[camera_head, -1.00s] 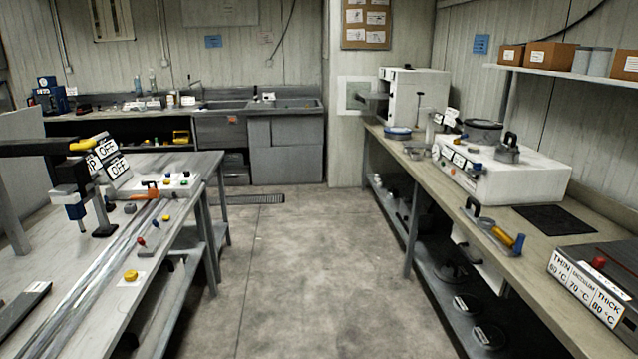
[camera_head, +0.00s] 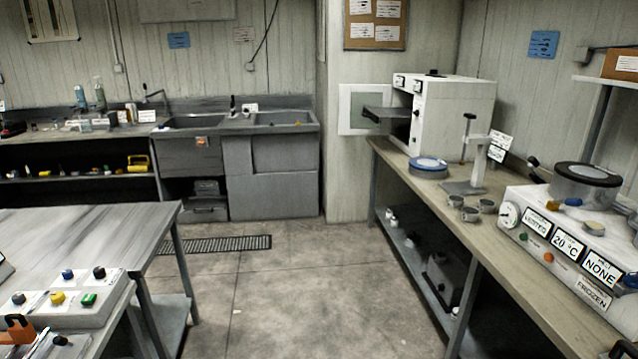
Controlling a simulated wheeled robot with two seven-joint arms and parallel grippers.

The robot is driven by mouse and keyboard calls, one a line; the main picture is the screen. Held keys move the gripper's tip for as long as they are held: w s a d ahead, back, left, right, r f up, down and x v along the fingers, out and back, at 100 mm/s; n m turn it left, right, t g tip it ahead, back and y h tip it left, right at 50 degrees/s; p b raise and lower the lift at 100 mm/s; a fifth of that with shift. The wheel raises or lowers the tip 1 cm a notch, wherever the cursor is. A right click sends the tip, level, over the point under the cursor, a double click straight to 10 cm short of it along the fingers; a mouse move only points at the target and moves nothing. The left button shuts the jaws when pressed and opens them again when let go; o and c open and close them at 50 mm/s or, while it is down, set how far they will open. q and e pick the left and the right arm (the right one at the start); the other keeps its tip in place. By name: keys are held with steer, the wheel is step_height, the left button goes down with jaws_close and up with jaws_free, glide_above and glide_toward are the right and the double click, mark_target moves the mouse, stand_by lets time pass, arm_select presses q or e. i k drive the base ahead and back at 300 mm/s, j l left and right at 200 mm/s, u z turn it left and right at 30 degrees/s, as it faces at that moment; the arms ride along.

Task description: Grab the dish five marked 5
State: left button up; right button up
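No dish with a readable 5 shows. Several small grey metal cups (camera_head: 470,214) stand on the right bench, beside the base of a grey stand; any marks on them are too small to read. A round dish-like container with a blue rim (camera_head: 428,166) sits farther back on the same bench, in front of the white oven, and I see no number on it. Neither of my grippers is in view.
The right bench (camera_head: 520,275) carries a white oven (camera_head: 455,115) and a white unit with label panels (camera_head: 570,250). A grey table (camera_head: 80,235) with a button box (camera_head: 60,300) stands at left. A sink counter (camera_head: 270,165) is at the back. The floor (camera_head: 300,290) between is clear.

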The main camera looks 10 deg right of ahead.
mark_target(455, 201)
steer(key=i, duration=0.85)
steer(key=i+u, duration=0.15)
steer(key=i, duration=0.75)
steer(key=i+j+u, duration=0.1)
steer(key=i+u, duration=0.35)
steer(key=i, duration=0.15)
steer(key=i+l+u, duration=0.1)
steer(key=i+u, duration=0.35)
steer(key=i, duration=0.15)
steer(key=i+z, duration=0.2)
steer(key=z, duration=3.35)
